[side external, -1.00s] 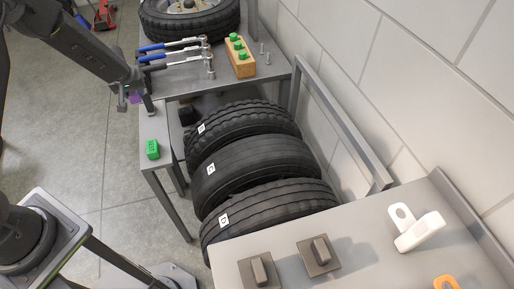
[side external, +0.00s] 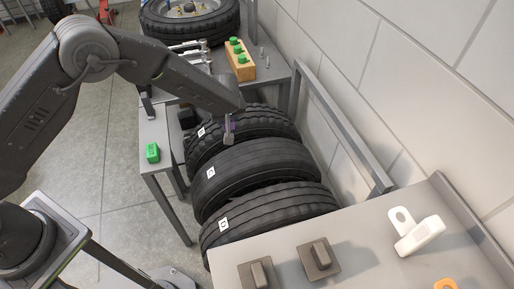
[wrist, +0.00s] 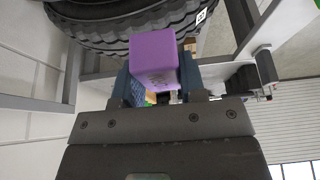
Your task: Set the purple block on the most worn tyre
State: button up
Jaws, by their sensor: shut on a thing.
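The purple block (wrist: 153,58) is between the fingers of my gripper (wrist: 158,88) in the wrist view. In the side view only a sliver of it shows at my gripper (side external: 230,132), over the back tyre near the gap to the middle one. Three black tyres stand in a row, each with a white label. The back tyre (side external: 268,119) has deep, chunky tread. The middle tyre (side external: 265,163) looks smoothest. The front tyre (side external: 285,206) shows grooves. Whether the block touches a tyre is unclear. A tyre (wrist: 110,30) also shows above the block in the wrist view.
A green block (side external: 153,153) lies on the narrow grey ledge at left. A wooden holder with green pegs (side external: 240,60) and tools stand on the back shelf, beside a wheel (side external: 190,20). A grey rail (side external: 345,125) runs along the wall. The front table (side external: 375,265) holds dark fixtures and a white part.

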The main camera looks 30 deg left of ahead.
send_over(256, 149)
jog(key=s, duration=0.1)
jog(key=f, duration=0.4)
jog(key=d+f, duration=0.1)
jog(key=shift+f, duration=2.4)
jog(key=shift+a, duration=0.1)
jog(key=o, duration=0.9)
jog(key=shift+f, duration=0.1)
jog(key=v, duration=1.2)
